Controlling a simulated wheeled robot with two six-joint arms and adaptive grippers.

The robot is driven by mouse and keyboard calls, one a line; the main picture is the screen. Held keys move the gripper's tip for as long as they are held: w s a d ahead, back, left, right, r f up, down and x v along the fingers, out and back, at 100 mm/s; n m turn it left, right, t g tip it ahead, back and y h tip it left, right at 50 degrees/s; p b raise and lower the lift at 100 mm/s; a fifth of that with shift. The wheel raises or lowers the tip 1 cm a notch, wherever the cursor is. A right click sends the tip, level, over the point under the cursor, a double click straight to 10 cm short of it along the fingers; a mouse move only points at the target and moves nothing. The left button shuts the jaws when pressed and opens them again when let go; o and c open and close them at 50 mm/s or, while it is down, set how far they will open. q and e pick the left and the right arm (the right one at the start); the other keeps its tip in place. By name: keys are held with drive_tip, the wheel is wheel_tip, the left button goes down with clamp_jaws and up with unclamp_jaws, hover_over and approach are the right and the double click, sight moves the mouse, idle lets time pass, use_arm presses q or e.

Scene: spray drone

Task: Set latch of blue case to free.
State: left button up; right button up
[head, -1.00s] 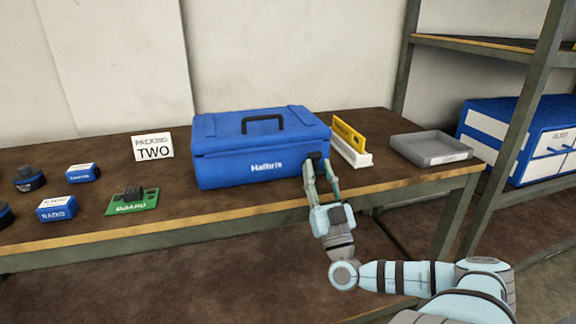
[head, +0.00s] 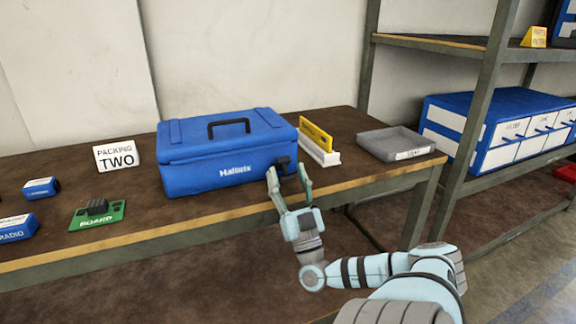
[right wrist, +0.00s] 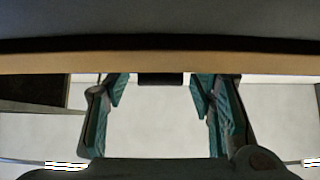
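The blue case (head: 228,165) stands on the brown table with its lid down and its black handle on top. Its small black latch (head: 283,164) is on the front face, near the right corner. Whether the latch is set or free is too small to tell. My right gripper (head: 288,171) is open just in front of the latch, with one fingertip on each side of it in the picture. I cannot tell if it touches. The right wrist view shows the two fingers (right wrist: 160,100) apart with nothing between them. My left gripper is not in view.
A yellow piece in a white holder (head: 318,147) and a grey tray (head: 395,145) stand right of the case. A green board (head: 97,215) and a PACKING TWO sign (head: 117,155) are left. A metal shelf post (head: 478,115) rises at right.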

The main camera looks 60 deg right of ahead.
drive_tip(key=v, duration=1.2)
